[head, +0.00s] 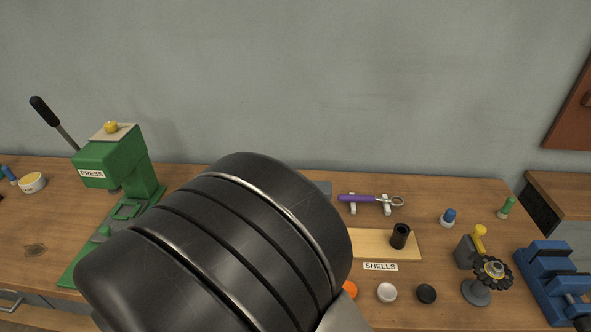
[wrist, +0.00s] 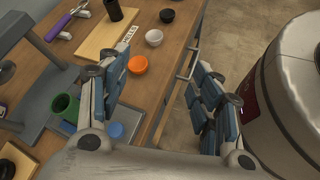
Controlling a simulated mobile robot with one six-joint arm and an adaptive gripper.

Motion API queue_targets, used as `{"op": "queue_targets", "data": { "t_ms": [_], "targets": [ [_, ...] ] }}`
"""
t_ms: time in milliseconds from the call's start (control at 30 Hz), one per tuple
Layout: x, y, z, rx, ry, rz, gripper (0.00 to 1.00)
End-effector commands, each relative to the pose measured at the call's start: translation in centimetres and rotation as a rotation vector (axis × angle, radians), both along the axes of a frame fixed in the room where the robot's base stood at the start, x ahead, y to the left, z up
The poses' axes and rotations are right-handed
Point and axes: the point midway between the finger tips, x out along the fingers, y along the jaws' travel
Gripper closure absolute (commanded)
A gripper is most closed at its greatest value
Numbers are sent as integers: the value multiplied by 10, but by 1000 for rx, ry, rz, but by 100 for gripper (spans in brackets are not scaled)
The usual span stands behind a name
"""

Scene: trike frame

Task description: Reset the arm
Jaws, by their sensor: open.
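My arm (head: 225,250) fills the lower middle of the head view and hides part of the bench; my gripper's fingers are not visible there. In the wrist view my gripper (wrist: 160,100) is open and empty, its two blue-padded fingers wide apart. The gap between them lies over the bench's front edge and the floor. The left finger is over the bench near an orange cup (wrist: 138,65), with no contact that I can make out. The right finger is in front of a large pale rounded body, probably part of me.
The bench (head: 440,190) holds a green press (head: 120,165) at left. A wooden board (head: 375,243) carries a black cylinder (head: 400,236). White (head: 387,292) and black (head: 426,293) cups, a purple-handled tool (head: 360,198) and a blue vise (head: 550,280) are at right.

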Motion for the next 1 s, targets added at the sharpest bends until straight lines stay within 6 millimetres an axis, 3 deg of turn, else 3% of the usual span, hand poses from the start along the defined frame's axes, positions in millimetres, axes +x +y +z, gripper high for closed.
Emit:
{"op": "queue_targets", "data": {
  "t_ms": [33, 200, 400, 700, 1000],
  "targets": [
    [-2, -21, 13, 92, -16, -108, 41],
    [-21, -70, 40, 380, -85, -420, 41],
    [-48, -106, 66, 719, -243, -753, 41],
    [-75, -130, 103, 1179, -598, -1116, 41],
    [-80, -136, 119, 1356, -779, -1217, 41]
  ]
}}
